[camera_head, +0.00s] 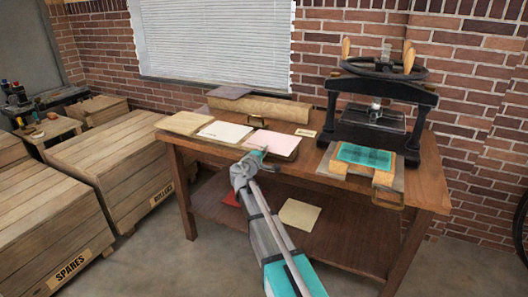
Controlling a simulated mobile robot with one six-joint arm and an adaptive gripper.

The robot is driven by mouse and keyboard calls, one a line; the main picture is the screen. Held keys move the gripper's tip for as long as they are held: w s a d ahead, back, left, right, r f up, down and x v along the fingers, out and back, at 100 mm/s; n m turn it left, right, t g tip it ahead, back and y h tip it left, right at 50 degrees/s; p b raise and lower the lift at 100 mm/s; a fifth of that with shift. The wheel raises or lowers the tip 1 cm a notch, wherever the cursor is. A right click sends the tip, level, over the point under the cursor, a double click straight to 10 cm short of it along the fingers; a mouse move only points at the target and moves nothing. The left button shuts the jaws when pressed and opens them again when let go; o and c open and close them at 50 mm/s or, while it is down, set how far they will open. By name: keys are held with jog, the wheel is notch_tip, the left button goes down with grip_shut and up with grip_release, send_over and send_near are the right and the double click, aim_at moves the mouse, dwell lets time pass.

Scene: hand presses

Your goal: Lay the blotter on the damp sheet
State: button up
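A pink sheet (276,141), which looks like the blotter, lies on a dark board or pad on the wooden bench (318,187). A white sheet (224,131) with a small mark lies to its left; it may be the damp sheet, but dampness cannot be told from here. My gripper (258,154) is at the near left edge of the pink sheet, pointing toward it. Its fingers are small and partly hidden by my arm, so whether they hold or touch the sheet cannot be told.
A black hand press (381,103) stands at the bench's right back. A green plate (365,156) lies on wooden supports before it. A tan board (184,123) and long wooden box (262,107) are at left and back. A cream sheet (299,214) lies below; crates (112,165) stand left.

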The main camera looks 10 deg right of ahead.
aim_at(264, 143)
grip_shut()
jog(key=shift+r, duration=0.1)
notch_tip(264, 143, up, 3)
jog(key=p, duration=0.3)
jog(key=shift+s, duration=0.1)
jog(key=s+a+r+p, duration=0.3)
jog(key=s+a, duration=0.1)
jog(key=s, duration=0.1)
jog(key=shift+s+a, duration=0.15)
jog(key=shift+s, duration=0.05)
dwell(1.2)
jog(key=shift+f, duration=0.1)
